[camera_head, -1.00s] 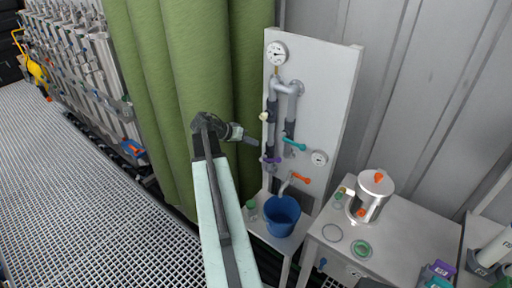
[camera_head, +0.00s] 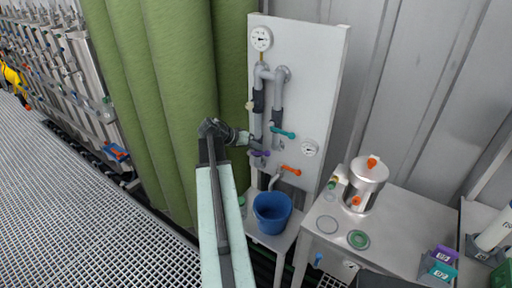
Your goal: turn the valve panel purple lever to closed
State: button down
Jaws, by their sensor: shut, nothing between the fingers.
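The white valve panel (camera_head: 312,80) stands upright in the middle of the view with grey pipes on it. The purple lever (camera_head: 262,153) is on the left pipe, low on the panel, and points sideways to the right. My gripper (camera_head: 257,146) is shut and empty, with its tip just above and left of the purple lever. I cannot tell whether it touches the lever. The arm hides nothing of the lever's right end.
A teal lever (camera_head: 284,134) and an orange lever (camera_head: 291,169) sit close to the right of the purple one. A blue bucket (camera_head: 272,215) stands below. A table with a steel vessel (camera_head: 366,186) is at right. A green curtain (camera_head: 165,100) hangs at left.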

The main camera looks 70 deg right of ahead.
aim_at(259, 154)
jog(key=s+f+m+t, duration=0.1)
jog(key=s+a+f+t, duration=0.1)
jog(key=t, duration=0.1)
jog(key=shift+a+f+m+h, duration=0.1)
jog(key=shift+a+m+h, duration=0.1)
jog(key=shift+m+h, duration=0.2)
jog(key=shift+f+t+b, duration=0.3)
jog(key=shift+b, duration=0.15)
jog(key=shift+s+f, duration=0.1)
jog(key=shift+s, duration=0.05)
dwell(0.4)
